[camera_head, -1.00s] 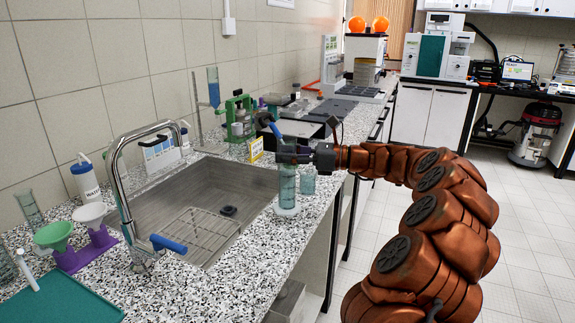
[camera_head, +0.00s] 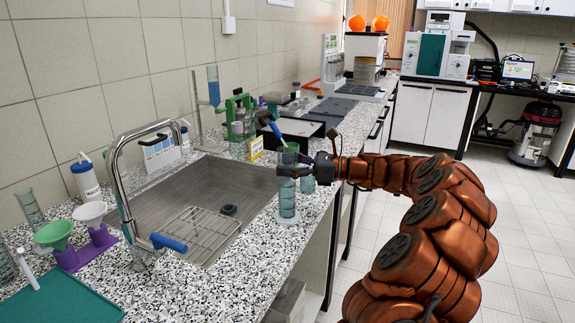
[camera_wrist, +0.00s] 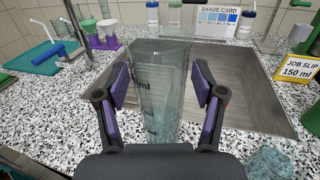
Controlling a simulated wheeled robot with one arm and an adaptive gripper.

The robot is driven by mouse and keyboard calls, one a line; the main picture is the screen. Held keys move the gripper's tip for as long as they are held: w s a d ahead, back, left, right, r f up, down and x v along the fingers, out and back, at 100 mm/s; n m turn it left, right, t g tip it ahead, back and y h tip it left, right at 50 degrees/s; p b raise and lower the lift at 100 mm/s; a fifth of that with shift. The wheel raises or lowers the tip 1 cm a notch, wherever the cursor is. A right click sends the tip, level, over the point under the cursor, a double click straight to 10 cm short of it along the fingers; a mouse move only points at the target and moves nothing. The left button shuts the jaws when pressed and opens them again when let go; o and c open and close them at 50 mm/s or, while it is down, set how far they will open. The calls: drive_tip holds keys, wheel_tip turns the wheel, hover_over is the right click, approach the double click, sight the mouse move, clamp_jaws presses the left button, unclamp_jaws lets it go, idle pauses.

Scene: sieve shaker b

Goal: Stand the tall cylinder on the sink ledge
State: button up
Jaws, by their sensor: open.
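The tall cylinder (camera_head: 287,204) is clear with a teal tint and printed marks. It stands upright on the speckled ledge (camera_head: 262,248) at the right side of the sink (camera_head: 185,178). My gripper (camera_head: 293,172) is at its upper half, reaching in from the right. In the wrist view the cylinder (camera_wrist: 163,92) is between the two open purple-padded fingers of my gripper (camera_wrist: 163,84), with a gap on each side. The cylinder's base is hidden behind the gripper body in that view.
A shorter teal vessel (camera_head: 308,185) stands close behind the cylinder. The yellow job slip (camera_head: 256,148) is further back. A tap (camera_head: 122,195) and a wire rack (camera_head: 200,232) are at the sink. The ledge in front of the cylinder is clear.

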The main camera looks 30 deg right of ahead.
drive_tip(key=shift+r, duration=0.1)
drive_tip(key=shift+s+d, duration=0.2)
drive_tip(key=shift+d, duration=0.05)
drive_tip(key=v, duration=1.1)
drive_tip(key=shift+s+d, duration=0.15)
